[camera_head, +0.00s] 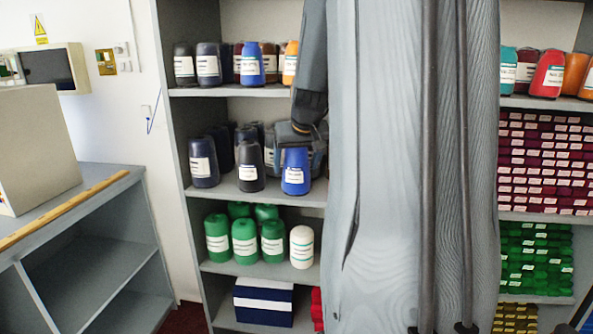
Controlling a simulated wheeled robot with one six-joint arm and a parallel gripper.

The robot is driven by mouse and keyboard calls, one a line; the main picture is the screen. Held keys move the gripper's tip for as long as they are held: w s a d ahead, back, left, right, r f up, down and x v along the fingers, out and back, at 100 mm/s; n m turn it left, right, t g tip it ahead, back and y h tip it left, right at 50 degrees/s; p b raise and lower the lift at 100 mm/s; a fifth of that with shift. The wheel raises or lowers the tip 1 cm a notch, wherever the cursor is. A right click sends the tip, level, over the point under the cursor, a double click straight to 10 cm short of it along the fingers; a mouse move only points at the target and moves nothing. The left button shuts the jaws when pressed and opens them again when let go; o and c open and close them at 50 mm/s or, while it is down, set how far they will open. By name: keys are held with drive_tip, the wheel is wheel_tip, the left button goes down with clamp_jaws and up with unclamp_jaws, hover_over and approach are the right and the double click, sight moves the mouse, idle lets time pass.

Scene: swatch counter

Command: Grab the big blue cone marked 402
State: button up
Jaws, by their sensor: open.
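A big blue cone (296,172) with a white label stands upright at the front of the middle shelf, just left of my grey column. Another blue cone (250,64) stands on the upper shelf. The label numbers are too small to read, so I cannot tell which is marked 402. My gripper (298,138) is open at the top of the middle-shelf blue cone, with grey parts behind and beside it. I cannot tell whether it touches the cone. My column hides part of my arm and gripper.
Dark cones (249,165) stand left of the middle-shelf blue cone. Green cones (244,238) and a white cone (301,247) are on the shelf below. A grey counter (95,188) is at left. My column blocks the middle of the view.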

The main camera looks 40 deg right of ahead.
drive_tip(key=shift+c, duration=0.6)
drive_tip(key=c, duration=1.3)
drive_tip(key=shift+r, duration=0.1)
drive_tip(key=shift+w+r+b, duration=0.1)
drive_tip(key=shift+r+b, duration=0.2)
drive_tip(key=shift+r, duration=0.2)
drive_tip(key=shift+s+a+r, duration=0.1)
drive_tip(key=shift+s+a, duration=1.9)
drive_tip(key=shift+a, duration=0.3)
drive_tip(key=shift+s+a+r, duration=0.1)
drive_tip(key=shift+s+a, duration=1.85)
drive_tip(key=shift+a, duration=0.3)
drive_tip(key=shift+s+a, duration=2)
drive_tip(key=shift+a, duration=0.3)
